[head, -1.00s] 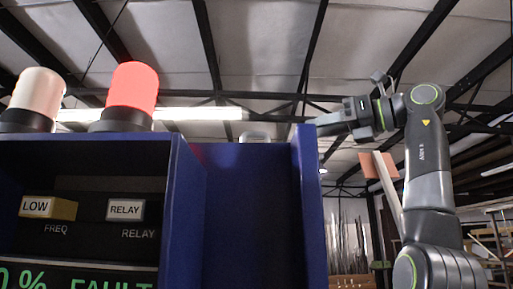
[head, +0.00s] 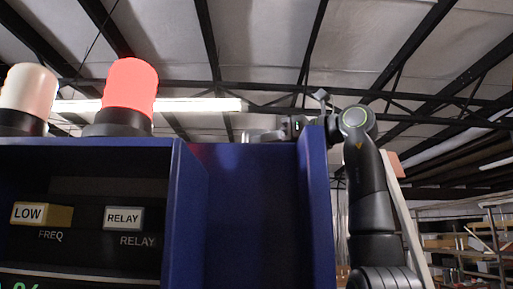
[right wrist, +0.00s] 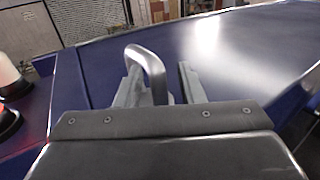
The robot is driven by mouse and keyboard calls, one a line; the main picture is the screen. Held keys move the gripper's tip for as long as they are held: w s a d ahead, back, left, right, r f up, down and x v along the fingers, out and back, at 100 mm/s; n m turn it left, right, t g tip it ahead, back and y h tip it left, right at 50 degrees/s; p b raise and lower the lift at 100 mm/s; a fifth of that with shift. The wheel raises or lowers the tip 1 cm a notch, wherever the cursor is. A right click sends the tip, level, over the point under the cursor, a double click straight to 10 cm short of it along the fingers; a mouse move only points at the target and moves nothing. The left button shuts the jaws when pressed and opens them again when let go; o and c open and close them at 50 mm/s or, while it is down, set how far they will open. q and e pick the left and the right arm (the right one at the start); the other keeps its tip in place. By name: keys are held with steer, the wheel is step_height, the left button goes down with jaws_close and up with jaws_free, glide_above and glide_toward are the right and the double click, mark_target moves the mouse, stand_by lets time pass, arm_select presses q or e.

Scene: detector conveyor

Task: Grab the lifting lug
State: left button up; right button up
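The lifting lug (right wrist: 152,64) is a bare-metal bent bar on the blue top of the cabinet. In the right wrist view it rises between the fingers of my right gripper (right wrist: 161,84), nearer the left finger, with a clear gap to the right finger. The gripper is open. I cannot tell whether the left finger touches the lug. In the head view the lug (head: 258,135) shows as a small grey shape above the cabinet top, with my right gripper (head: 284,130) beside it, partly hidden by the cabinet edge. My left gripper is not in view.
The blue cabinet (head: 253,220) has a raised right side wall (head: 318,205). A red beacon (head: 130,86) and a white beacon (head: 29,90) stand on its top at left. Below are labelled panels, LOW (head: 41,214) and RELAY (head: 123,217). Shelving (head: 480,240) stands behind at right.

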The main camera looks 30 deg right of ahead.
steer(key=shift+s+d, duration=0.1)
steer(key=shift+s, duration=0.2)
steer(key=shift+c, duration=0.5)
steer(key=shift+s+r, duration=0.1)
steer(key=shift+s, duration=0.05)
steer(key=shift+c, duration=1.3)
jaws_close()
steer(key=shift+r, duration=0.1)
